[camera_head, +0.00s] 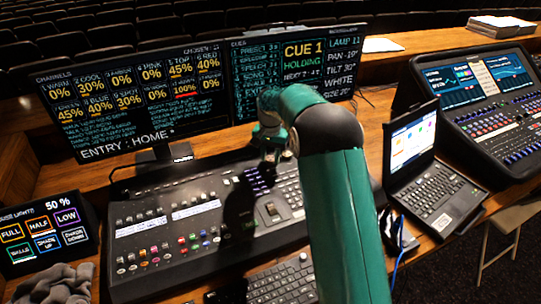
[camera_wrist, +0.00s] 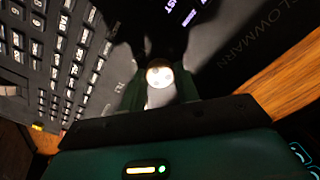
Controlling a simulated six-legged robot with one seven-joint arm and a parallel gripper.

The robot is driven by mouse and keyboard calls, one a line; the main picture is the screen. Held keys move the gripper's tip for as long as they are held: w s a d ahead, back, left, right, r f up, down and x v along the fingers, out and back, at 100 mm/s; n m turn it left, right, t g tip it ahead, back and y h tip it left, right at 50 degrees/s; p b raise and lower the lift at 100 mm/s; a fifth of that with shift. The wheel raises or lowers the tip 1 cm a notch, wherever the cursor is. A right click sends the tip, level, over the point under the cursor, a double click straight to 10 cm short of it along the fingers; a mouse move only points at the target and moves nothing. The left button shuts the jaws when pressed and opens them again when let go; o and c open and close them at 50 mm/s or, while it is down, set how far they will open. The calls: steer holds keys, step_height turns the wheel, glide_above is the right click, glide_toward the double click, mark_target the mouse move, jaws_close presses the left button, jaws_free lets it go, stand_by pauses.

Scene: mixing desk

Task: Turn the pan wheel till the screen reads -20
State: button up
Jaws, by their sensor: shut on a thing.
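The pan wheel (camera_wrist: 159,76) shows in the wrist view as a small, bright, round silver knob on the dark desk panel. My gripper (camera_wrist: 159,90) is shut on it, with one finger on each side. In the head view my gripper (camera_head: 270,158) reaches down to the upper right part of the lighting desk, and my green arm hides much of the area; the wheel cannot be made out there.
The lighting desk (camera_head: 150,220) has faders and buttons; its keys (camera_wrist: 75,60) lie left of the wheel in the wrist view. A laptop (camera_head: 425,175) and a sound mixer (camera_head: 490,125) stand to the right. A touch panel (camera_head: 45,238) and grey gloves (camera_head: 55,283) are at the left.

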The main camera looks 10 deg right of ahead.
mark_target(270, 158)
steer(key=shift+n, duration=0.3)
steer(key=o, duration=1)
steer(key=shift+r, duration=0.1)
step_height(270, 158, up, 14)
steer(key=shift+f, duration=0.15)
